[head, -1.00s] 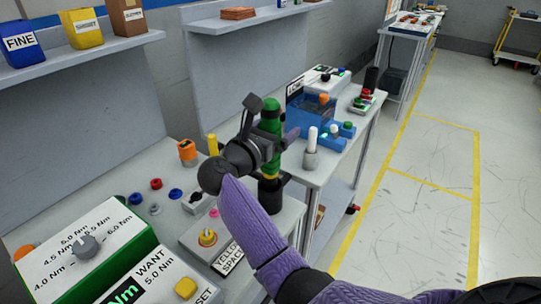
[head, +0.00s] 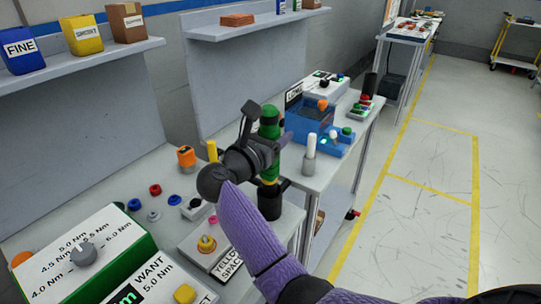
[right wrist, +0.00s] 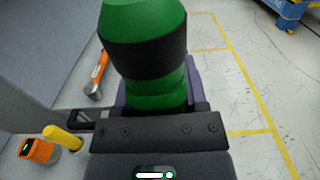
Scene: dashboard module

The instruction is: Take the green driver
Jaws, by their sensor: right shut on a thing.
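The green driver (head: 269,131) is upright, with a green body, a dark band and a yellow lower part. Its lower end is at a black cup-like holder (head: 270,200) on the near bench; I cannot tell whether the tip is still inside. My right gripper (head: 268,150) is shut around the driver's body. In the right wrist view, the driver (right wrist: 147,45) fills the top middle, between the fingers. My left gripper is not in view.
An orange-topped tool (head: 187,157) and a yellow post (head: 212,150) stand left of the driver. A white cylinder (head: 310,146) and a blue machine (head: 308,115) are to the right. A torque dial box (head: 85,255) is at front left. The floor at right is clear.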

